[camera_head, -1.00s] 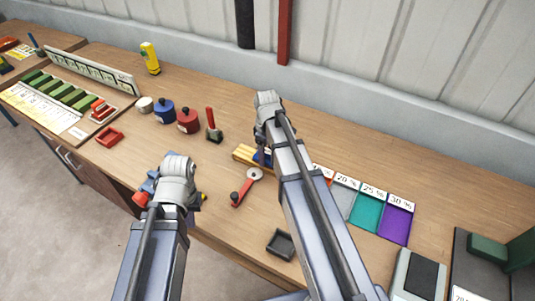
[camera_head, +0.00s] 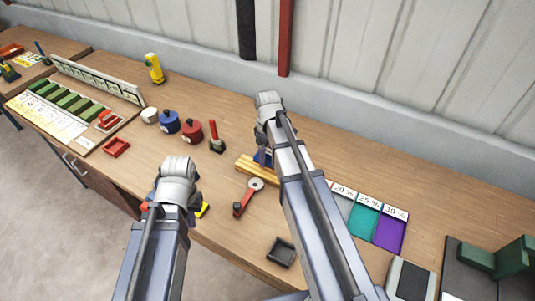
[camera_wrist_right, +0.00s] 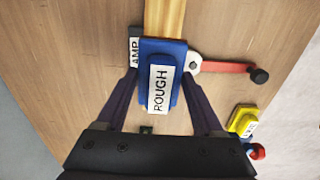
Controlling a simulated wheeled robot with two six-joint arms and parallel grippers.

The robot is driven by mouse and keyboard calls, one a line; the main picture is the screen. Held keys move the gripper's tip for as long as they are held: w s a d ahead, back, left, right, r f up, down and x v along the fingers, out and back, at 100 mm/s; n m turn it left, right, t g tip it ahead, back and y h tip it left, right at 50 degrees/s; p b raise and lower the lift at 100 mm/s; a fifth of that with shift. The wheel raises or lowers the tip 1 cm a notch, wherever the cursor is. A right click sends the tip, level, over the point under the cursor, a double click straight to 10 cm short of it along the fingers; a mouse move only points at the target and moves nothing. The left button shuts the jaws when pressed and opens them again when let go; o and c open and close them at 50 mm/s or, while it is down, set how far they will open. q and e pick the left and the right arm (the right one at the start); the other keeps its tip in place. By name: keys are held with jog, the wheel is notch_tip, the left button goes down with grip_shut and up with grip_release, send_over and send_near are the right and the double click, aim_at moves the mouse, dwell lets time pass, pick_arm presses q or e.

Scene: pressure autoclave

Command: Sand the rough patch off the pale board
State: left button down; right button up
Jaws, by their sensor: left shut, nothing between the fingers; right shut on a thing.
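The pale board (camera_head: 252,168) lies on the bench under my right arm, and its end shows in the right wrist view (camera_wrist_right: 165,18). My right gripper (camera_wrist_right: 160,88) is shut on a blue block (camera_wrist_right: 173,55) labelled ROUGH, which sits over the board. In the head view the blue block (camera_head: 262,157) is partly covered by my wrist. I cannot make out the rough patch. A clamp with a red handle (camera_wrist_right: 228,66) and pale disc is beside the board. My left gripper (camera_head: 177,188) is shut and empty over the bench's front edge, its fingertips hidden.
A yellow block (camera_wrist_right: 243,121) lies near the front edge, partly under my left gripper. A red-handled tool (camera_head: 215,138), red pot (camera_head: 191,132) and blue pot (camera_head: 169,123) stand left of the board.

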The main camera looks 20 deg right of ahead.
jog(key=shift+r+p, duration=1.55)
jog(key=shift+r, duration=0.05)
jog(key=shift+f, duration=0.1)
